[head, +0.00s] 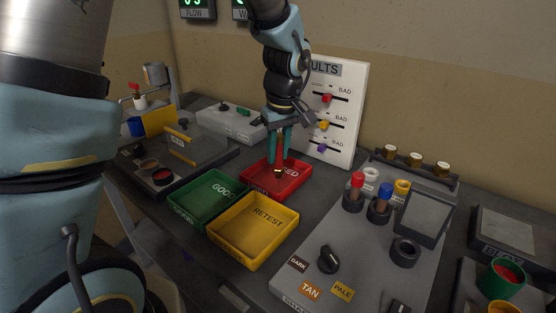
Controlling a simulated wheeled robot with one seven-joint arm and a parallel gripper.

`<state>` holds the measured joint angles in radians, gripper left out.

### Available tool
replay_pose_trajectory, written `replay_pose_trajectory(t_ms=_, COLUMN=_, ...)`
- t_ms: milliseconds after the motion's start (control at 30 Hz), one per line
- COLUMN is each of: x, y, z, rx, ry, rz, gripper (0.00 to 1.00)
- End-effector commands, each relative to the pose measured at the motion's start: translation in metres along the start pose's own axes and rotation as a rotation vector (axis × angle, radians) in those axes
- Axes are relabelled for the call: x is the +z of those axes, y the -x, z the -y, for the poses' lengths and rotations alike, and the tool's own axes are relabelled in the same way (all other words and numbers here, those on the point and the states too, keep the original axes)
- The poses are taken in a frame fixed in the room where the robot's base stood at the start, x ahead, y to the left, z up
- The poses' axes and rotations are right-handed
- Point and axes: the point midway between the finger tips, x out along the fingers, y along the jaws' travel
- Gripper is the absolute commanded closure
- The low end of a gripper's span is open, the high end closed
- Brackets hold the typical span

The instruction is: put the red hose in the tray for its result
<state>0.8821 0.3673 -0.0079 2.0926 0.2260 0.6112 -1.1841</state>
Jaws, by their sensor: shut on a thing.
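My gripper (279,148) is shut on the red hose (280,158), which hangs upright between the teal fingers with a brass-coloured tip at its lower end. The hose is over the red tray (297,185), whose label is partly hidden behind it. I cannot tell whether the tip touches the tray floor. The green tray (190,218), labelled GOOD, and the yellow tray (247,257), labelled RETEST, stand beside it. The results board (350,85) behind has red, yellow and purple sliders; my arm hides its left part.
A grey panel (330,292) with a knob, red and blue-topped parts and rings is at the right. A rack (440,176) of capped bottles stands behind it. Grey equipment (200,155) is at the left. My own arm column fills the near left.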

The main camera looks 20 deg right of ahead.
Motion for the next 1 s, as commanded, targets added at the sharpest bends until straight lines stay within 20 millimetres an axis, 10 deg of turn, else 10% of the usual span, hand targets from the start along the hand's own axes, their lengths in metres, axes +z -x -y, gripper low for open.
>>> replay_pose_trajectory(t_ms=600, x=0.005, y=-0.033, z=0.000, rx=-0.001, ry=0.000, rz=0.000, gripper=1.00)
replay_pose_trajectory(t_ms=633, x=0.005, y=-0.033, z=0.000, rx=-0.001, ry=0.000, rz=0.001, gripper=0.70)
replay_pose_trajectory(t_ms=1000, x=0.005, y=-0.032, z=0.000, rx=-0.001, ry=0.000, rz=0.001, gripper=0.43)
